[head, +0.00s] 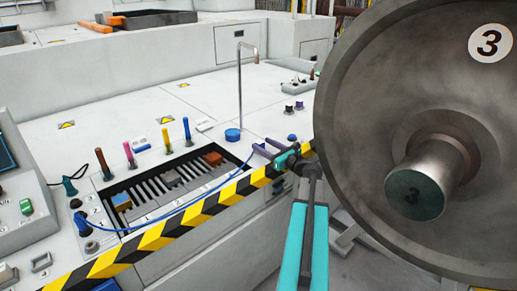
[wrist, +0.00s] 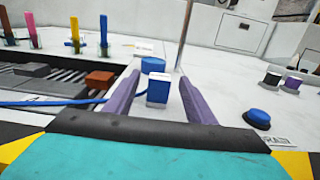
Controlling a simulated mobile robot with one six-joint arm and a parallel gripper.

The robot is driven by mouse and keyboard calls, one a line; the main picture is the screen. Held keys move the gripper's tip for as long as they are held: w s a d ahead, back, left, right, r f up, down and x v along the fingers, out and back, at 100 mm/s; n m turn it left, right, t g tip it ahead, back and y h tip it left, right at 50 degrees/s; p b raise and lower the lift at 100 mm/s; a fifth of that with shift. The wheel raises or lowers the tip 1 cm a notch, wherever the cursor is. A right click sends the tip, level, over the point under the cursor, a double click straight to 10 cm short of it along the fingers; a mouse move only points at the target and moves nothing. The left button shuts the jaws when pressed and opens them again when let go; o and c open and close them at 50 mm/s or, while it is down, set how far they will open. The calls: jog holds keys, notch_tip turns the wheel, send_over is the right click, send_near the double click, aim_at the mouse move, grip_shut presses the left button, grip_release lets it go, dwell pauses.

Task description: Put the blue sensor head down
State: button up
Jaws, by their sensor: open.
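The blue sensor head (wrist: 158,88), a small blue block with a pale end face, sits between the two purple fingers of my gripper (wrist: 160,97) in the wrist view. The fingers are open, with a gap on each side of it. It appears to stand on the light bench top, though its underside is hard to see. In the head view my gripper (head: 264,148) is over the bench's front edge, and its fingers largely hide the sensor head. A blue cable (head: 205,199) runs from there left to a blue plug in the bench.
A slotted recess (head: 165,187) with blocks and several coloured upright tools are to the left. A blue dome button (wrist: 257,117) is to the right. A large wheel (head: 350,100) stands close right.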

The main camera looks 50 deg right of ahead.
jog(key=shift+w, duration=0.8)
jog(key=shift+w, duration=0.1)
jog(key=shift+w+d+p, duration=0.2)
jog(key=shift+w+p, duration=0.1)
jog(key=shift+w, duration=2.25)
grip_shut()
jog(key=shift+r, duration=0.1)
